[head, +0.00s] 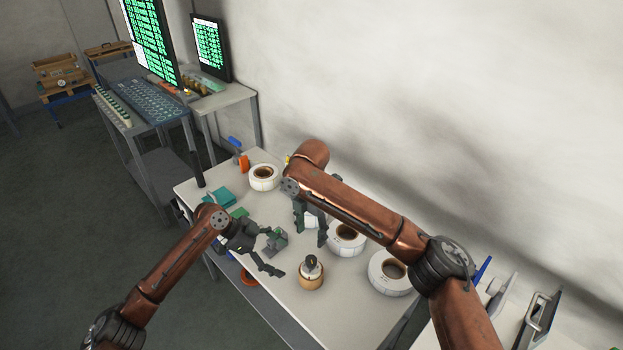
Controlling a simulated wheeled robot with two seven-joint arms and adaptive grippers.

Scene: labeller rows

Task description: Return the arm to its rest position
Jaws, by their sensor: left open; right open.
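My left arm (165,270) is copper-coloured and reaches in from the lower left. My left gripper (277,256) is open over the left front part of the white table (262,298), with nothing seen between its fingers. My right arm (365,212) crosses from the lower right and bends down at its wrist. My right gripper (311,235) is open and points down over the middle of the table. A white roll shows partly behind its fingers; I cannot tell whether they touch it.
White label rolls (263,177) stand on the table, with larger ones (391,272) to the right. A wooden pot with a dark knob (311,272) stands near the front. Teal boxes (217,195) lie at left. A wall (430,90) closes the back; screens (211,47) stand upper left.

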